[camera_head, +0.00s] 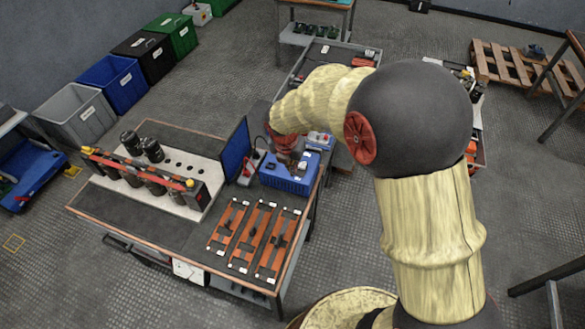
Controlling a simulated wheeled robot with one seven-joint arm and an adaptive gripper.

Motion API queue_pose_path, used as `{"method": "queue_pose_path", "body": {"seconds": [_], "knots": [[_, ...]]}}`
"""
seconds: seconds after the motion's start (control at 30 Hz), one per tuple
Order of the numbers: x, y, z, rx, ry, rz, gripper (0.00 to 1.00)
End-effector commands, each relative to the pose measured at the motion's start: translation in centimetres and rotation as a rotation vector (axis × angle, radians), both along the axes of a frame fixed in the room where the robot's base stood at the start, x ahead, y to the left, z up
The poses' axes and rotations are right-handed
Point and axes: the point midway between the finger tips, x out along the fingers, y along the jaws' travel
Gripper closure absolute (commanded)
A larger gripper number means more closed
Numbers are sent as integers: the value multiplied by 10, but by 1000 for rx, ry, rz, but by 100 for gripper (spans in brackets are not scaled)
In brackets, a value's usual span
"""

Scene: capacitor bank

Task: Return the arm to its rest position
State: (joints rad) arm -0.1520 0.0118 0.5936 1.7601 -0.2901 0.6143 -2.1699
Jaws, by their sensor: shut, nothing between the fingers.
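My arm rises from the bottom right, bends at a large dark joint and reaches left over the workbench (130,228) in its pale yellow cover. Its wrist end, with a reddish-brown part, points down over the blue box (285,181) at the bench's right end. My gripper (296,166) is small and dark there, shut and empty. I cannot tell whether it touches the box. The capacitor bank, a pale base (205,168) with dark cylinders (152,150) and a red bar, stands on the bench's left part.
Three orange-brown strips (258,238) lie on the bench front. A dark blue screen (237,150) stands beside the box. Grey, blue, black and green bins (112,84) line the left wall. A wooden pallet (503,65) lies at the back right. Floor right of my arm is mostly clear.

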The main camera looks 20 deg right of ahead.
Motion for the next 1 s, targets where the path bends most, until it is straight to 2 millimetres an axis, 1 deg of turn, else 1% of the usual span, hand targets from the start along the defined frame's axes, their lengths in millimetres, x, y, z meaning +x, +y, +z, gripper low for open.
{"method": "queue_pose_path", "body": {"seconds": [0.47,0.57,0.67,0.77,0.83,0.9,0.97,1.0], "knots": [[0,0,0,0,0,-1,100],[0,0,0,6,-4,-31,100],[-2,0,-1,26,-13,-137,100],[-9,-1,-3,59,-17,-332,100],[-25,-2,-10,80,-5,-500,100],[-40,-4,-12,98,2,-673,100],[-53,-4,-9,116,1,-821,100],[-62,-4,-5,128,-5,-922,100]]}}
